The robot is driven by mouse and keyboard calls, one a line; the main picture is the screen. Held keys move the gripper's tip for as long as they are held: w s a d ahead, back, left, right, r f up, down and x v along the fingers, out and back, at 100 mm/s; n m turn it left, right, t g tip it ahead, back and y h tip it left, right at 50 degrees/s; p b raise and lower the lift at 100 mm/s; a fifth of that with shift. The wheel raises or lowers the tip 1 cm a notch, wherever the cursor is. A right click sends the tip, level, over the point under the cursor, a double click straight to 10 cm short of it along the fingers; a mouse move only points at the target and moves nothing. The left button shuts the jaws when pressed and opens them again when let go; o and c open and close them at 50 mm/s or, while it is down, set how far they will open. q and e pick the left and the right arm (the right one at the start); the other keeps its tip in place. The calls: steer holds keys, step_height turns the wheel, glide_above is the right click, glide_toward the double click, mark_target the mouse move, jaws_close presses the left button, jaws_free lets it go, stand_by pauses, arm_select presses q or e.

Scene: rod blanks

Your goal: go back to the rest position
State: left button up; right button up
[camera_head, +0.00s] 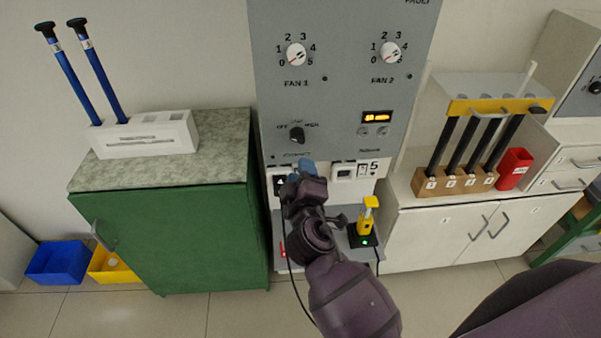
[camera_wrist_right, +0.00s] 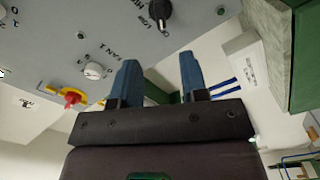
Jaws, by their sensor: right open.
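My right gripper (camera_head: 306,168) is in front of the lower part of the grey control panel (camera_head: 345,95), below the OFF/LOW/HIGH knob (camera_head: 297,134). In the right wrist view its two blue fingers (camera_wrist_right: 160,64) stand apart with nothing between them. It is open and empty. The panel and its knob (camera_wrist_right: 160,12) show beyond the fingers there; I cannot tell whether a fingertip touches the panel. My right arm hides part of the panel's lower edge and shelf. My left gripper is not in view.
A green cabinet (camera_head: 185,235) carries a white holder (camera_head: 150,142) with two blue rods. Black rods stand in a wooden block (camera_head: 454,182) beside a red cup (camera_head: 514,169) on white cabinets. A yellow tool (camera_head: 369,215) stands on the shelf right of my gripper. Blue (camera_head: 60,263) and yellow bins are lower left.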

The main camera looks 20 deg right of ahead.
steer(key=s+d+f+m+g+y, duration=0.2)
steer(key=s+d+f+m, duration=0.2)
steer(key=s+f, duration=0.5)
steer(key=s+d+f+m+g+y, duration=0.2)
steer(key=s+d+f, duration=0.4)
steer(key=s+f, duration=0.4)
steer(key=shift+s+d+f+m+g, duration=0.2)
steer(key=shift+s+m+g, duration=0.5)
steer(key=shift+m, duration=0.4)
steer(key=shift+w, duration=0.15)
